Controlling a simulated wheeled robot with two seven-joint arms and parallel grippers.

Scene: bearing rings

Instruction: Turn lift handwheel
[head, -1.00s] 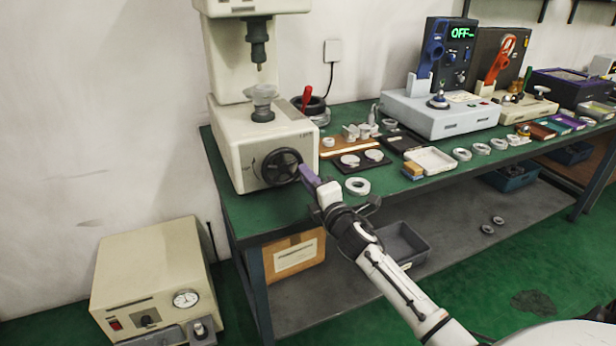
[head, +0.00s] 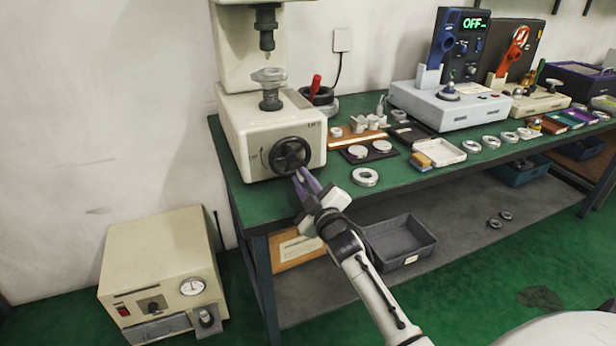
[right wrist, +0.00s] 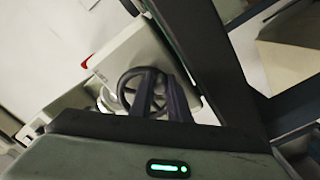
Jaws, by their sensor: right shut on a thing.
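The lift handwheel (head: 288,153) is a black spoked wheel on the front of the cream tester (head: 245,140). My right gripper (head: 299,176) has its purple-grey fingers at the wheel's lower right rim, shut on it. In the right wrist view the two fingers (right wrist: 158,92) lie over the handwheel (right wrist: 126,88), hiding part of its rim. The round lift platform (head: 268,76) stands on a dark stem above the tester's base, with a clear gap below the dark spindle (head: 266,30). My left gripper is not in view.
A loose ring (head: 365,177) lies on the green bench (head: 240,196) right of the wheel. A red-handled tool (head: 315,86) stands behind the tester. A grey bin (head: 400,243) sits on the lower shelf, and a cream gauge box (head: 160,265) on the floor at left.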

